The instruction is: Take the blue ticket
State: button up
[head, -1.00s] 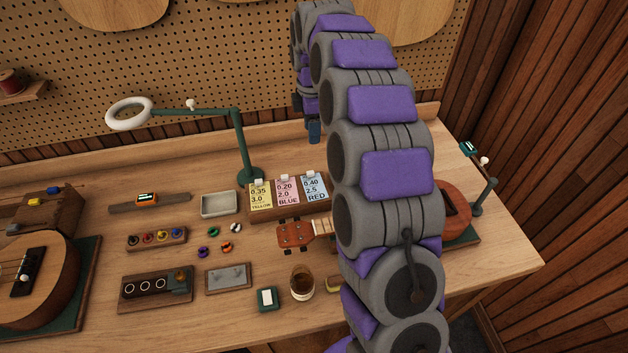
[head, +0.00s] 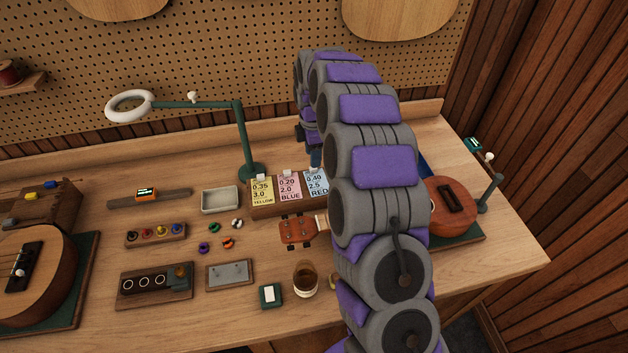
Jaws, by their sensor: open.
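Three tickets stand side by side in a wooden holder (head: 262,211) at the back middle of the bench. The light-blue ticket (head: 316,184) is the rightmost and is printed "0.40 2.5 RED". The pink ticket (head: 289,188) in the middle is printed "0.20 2.0 BLUE". The yellow ticket (head: 262,191) on the left is printed "0.35 3.0 YELLOW". Each has a pale clip at its top. My gripper (head: 315,160) is open and points down by the top of the light-blue ticket. My arm hides much of it, and I cannot tell whether it touches.
A green lamp (head: 246,140) stands just left of the holder. A glass jar (head: 305,280) and a pale tray (head: 220,199) are nearby. The pegboard wall (head: 250,60) rises behind.

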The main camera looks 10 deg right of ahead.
aim_at(317, 180)
jog(key=shift+w+d+f+b, duration=0.15)
jog(key=shift+f+b, duration=0.65)
jog(key=shift+f, duration=1.9)
jog(key=shift+a, duration=0.2)
jog(key=shift+c, duration=0.7)
jog(key=shift+d, duration=0.1)
grip_shut()
